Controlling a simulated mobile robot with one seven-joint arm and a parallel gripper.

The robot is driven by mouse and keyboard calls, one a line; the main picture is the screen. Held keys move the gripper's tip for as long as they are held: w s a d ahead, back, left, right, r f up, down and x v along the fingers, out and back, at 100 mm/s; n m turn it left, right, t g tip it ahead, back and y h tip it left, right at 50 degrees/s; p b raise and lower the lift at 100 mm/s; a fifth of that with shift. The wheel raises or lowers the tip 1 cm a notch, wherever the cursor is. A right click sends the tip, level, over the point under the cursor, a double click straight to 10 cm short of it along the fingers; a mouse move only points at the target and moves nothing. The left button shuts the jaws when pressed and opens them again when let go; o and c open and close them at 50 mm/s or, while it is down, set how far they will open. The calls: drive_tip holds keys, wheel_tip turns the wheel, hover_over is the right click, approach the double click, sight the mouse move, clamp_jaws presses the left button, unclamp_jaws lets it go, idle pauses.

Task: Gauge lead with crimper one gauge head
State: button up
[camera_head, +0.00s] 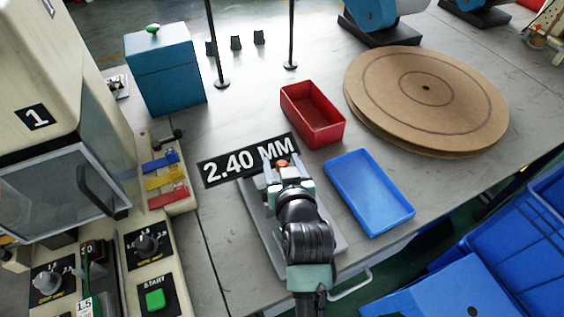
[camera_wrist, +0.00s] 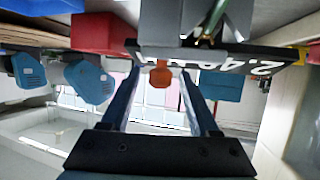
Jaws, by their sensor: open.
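My gripper (camera_head: 284,170) is open over the grey plate (camera_head: 328,238) in front of the black 2.40 MM sign (camera_head: 222,170). A small orange piece (camera_head: 283,162) shows at its fingertips. In the wrist view the orange piece (camera_wrist: 161,75) appears between the two spread fingers, with a gap on each side. Above it there are a grey block (camera_wrist: 175,30) and thin green and brown wires (camera_wrist: 212,18). I cannot tell whether these wires belong to the lead. Crimper one (camera_head: 62,115), a cream machine marked 1, stands at the left. The gauge head itself is not clearly identifiable.
A red bin (camera_head: 325,135) and a blue tray (camera_head: 348,175) lie right of my gripper. A round cardboard disc stack (camera_head: 425,95) is at the far right. A blue box (camera_head: 165,85) and two black posts stand behind. Control panels with a green START button (camera_head: 155,299) are at the left.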

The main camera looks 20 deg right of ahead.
clamp_jaws()
idle(1.4)
